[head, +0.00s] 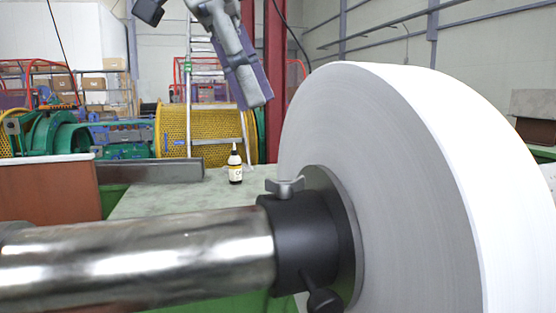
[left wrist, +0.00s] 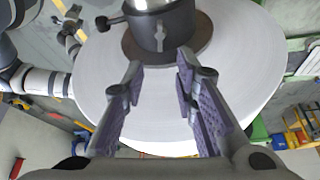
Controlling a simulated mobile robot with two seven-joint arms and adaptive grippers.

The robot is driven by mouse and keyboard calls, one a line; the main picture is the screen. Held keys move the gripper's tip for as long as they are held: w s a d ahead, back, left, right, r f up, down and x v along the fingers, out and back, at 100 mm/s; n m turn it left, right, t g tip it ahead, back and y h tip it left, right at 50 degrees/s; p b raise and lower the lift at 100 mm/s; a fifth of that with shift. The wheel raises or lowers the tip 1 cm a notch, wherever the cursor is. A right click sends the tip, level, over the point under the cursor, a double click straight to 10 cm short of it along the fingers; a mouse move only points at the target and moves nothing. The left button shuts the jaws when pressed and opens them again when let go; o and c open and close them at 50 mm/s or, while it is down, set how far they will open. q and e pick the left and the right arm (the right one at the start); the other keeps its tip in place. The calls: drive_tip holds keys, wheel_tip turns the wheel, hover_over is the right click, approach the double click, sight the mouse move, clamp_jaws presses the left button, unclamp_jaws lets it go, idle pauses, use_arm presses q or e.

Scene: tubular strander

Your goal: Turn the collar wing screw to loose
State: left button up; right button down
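A black collar (head: 297,232) sits around the shiny shaft (head: 140,262), against a dark flange on the big pale reel (head: 375,170). The grey wing screw (head: 284,187) stands on top of the collar. It also shows in the left wrist view (left wrist: 160,37), with its wing pointing roughly along the shaft. A dark knob (head: 323,300) sticks out of the collar lower down. My left gripper (head: 255,95) hangs above and behind the collar, apart from it. In the left wrist view its fingers (left wrist: 161,68) are open and empty, with the wing screw beyond the gap. My right gripper (left wrist: 70,26) is small at the upper left.
A dropper bottle (head: 235,166) stands on the pale bench top (head: 175,197) behind the shaft. A ladder (head: 203,90), a yellow mesh drum (head: 175,130) and green machinery (head: 60,137) are farther back. The air above the collar is clear.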

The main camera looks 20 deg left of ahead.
sight(287, 175)
use_arm(q)
drive_tip(key=x, duration=1)
drive_tip(key=shift+d+f, duration=0.15)
drive_tip(key=shift+f, duration=0.05)
clamp_jaws()
